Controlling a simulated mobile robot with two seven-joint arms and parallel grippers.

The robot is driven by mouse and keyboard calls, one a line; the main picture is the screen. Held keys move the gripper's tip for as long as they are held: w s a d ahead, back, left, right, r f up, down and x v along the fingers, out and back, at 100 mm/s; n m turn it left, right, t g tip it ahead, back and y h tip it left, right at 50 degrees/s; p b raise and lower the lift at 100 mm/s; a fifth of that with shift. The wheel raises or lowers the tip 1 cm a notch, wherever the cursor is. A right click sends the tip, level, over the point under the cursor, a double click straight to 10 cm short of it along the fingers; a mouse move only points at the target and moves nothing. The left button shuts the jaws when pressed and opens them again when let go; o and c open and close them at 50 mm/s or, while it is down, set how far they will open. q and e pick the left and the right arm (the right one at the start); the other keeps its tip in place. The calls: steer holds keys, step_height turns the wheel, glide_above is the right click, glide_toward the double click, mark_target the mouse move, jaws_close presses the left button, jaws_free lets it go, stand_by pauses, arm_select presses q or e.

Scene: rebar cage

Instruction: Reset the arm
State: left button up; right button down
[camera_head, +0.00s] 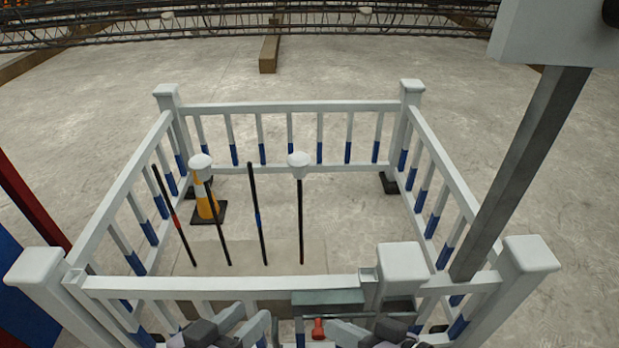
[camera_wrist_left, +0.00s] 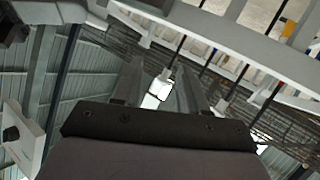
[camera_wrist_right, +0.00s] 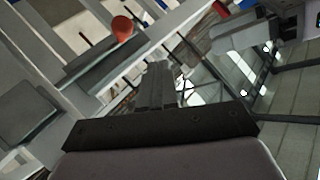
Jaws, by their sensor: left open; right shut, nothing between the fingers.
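My left gripper (camera_head: 246,321) is at the bottom of the head view, just in front of the near white rail. In the left wrist view its two fingers (camera_wrist_left: 160,72) stand apart with nothing between them. My right gripper (camera_head: 338,330) is beside it to the right, below a grey tray (camera_head: 328,297). In the right wrist view its fingers (camera_wrist_right: 158,72) are together and hold nothing. A red cap (camera_head: 318,328) shows near the right gripper in the head view, and also in the right wrist view (camera_wrist_right: 122,28).
A white and blue fence (camera_head: 270,106) encloses several upright dark rebars (camera_head: 257,215); two carry white caps (camera_head: 299,159). A yellow and white cone (camera_head: 205,205) stands inside at left. A grey post (camera_head: 525,170) rises at right. Open concrete floor lies beyond the fence.

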arm_select(q)
steer(key=s+a+r+y+p, duration=0.1)
steer(key=a+r+p, duration=0.2)
steer(key=p, duration=0.7)
steer(key=s+a+r+y+p, duration=0.2)
steer(key=a+r+p, duration=0.2)
steer(key=r+p, duration=0.3)
steer(key=s+a+r+g+y+p, duration=0.1)
steer(key=r+p, duration=0.4)
steer(key=p, duration=0.9)
steer(key=shift+s+a+r+y, duration=0.15)
steer(key=shift+s+a+y, duration=0.3)
steer(key=shift+a, duration=0.7)
arm_select(e)
steer(key=s+d+r+t+h, duration=0.2)
steer(key=s+d+r+h, duration=0.2)
steer(key=d+r+h, duration=0.4)
steer(key=d+r, duration=0.7)
steer(key=r, duration=0.2)
steer(key=shift+r, duration=0.35)
